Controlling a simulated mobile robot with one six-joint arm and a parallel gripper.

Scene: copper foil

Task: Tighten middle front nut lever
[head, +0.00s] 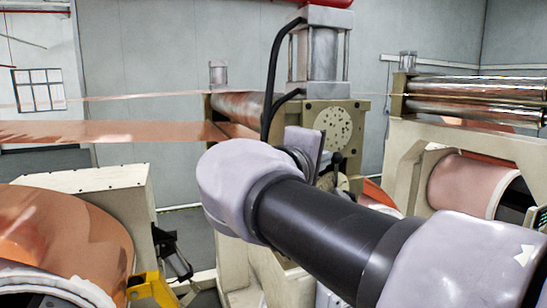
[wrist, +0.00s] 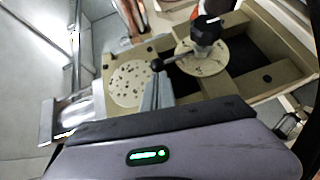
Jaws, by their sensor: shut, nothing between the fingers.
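The nut lever (wrist: 180,57) shows in the wrist view as a metal rod with a black ball knob (wrist: 157,65) at its left end and a grey and black hub (wrist: 207,30) at its right end. The hub stands on a round speckled plate (wrist: 203,62). My gripper (wrist: 156,80) is shut and empty, its narrow grey fingertips close below the ball knob; I cannot tell whether they touch it. In the head view, a dark lever knob (head: 337,158) shows just right of the gripper's side, and my arm hides the fingertips and most of the lever.
A second round speckled plate (wrist: 131,83) lies left of the fingers on the beige machine frame. A grey cylinder (head: 321,55) with black hoses stands above the frame. Copper foil (head: 110,131) runs to the rollers from the left. A copper roll (head: 65,235) sits at lower left.

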